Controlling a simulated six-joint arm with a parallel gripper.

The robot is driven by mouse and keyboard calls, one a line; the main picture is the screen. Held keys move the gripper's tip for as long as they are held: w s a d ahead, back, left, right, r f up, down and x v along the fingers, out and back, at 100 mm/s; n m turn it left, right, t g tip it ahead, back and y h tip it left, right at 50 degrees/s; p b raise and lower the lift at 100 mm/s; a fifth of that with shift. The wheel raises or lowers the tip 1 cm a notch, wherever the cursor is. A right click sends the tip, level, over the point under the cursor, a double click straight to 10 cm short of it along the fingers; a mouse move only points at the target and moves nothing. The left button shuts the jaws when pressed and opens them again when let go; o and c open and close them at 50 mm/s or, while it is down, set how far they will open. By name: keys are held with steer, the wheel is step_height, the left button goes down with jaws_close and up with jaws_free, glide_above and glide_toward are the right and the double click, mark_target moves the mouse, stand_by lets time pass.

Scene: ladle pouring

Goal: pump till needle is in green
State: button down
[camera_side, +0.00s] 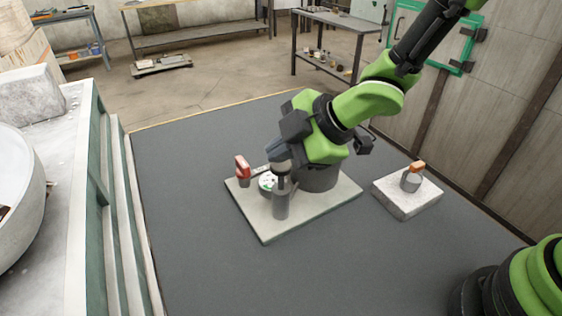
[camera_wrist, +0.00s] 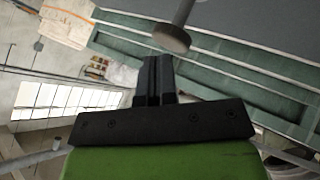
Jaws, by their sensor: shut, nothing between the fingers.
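A light base plate (camera_side: 268,228) on the dark table carries the pump. The pump is a grey upright cylinder (camera_side: 281,204) with a rod and a dark round knob (camera_side: 282,168) on top. The knob and rod also show in the wrist view (camera_wrist: 171,38). A round white gauge (camera_side: 266,183) with some green on its face sits just behind the pump; its needle is too small to read. My gripper (camera_side: 277,154) is shut and empty, tilted, with its fingertips close to the knob. In the wrist view the closed fingers (camera_wrist: 154,78) point toward the knob; contact cannot be told.
A red-handled part (camera_side: 243,167) stands at the plate's left corner, and a wide dark grey cylinder (camera_side: 318,178) at its back right, partly under my arm. A pale block (camera_side: 407,200) with a small orange-topped cup (camera_side: 412,180) is to the right. The front table is clear.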

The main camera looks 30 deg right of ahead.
mark_target(282, 167)
steer(key=shift+f, duration=1.75)
stand_by(1.1)
steer(key=shift+r, duration=2.25)
steer(key=shift+r, duration=2.55)
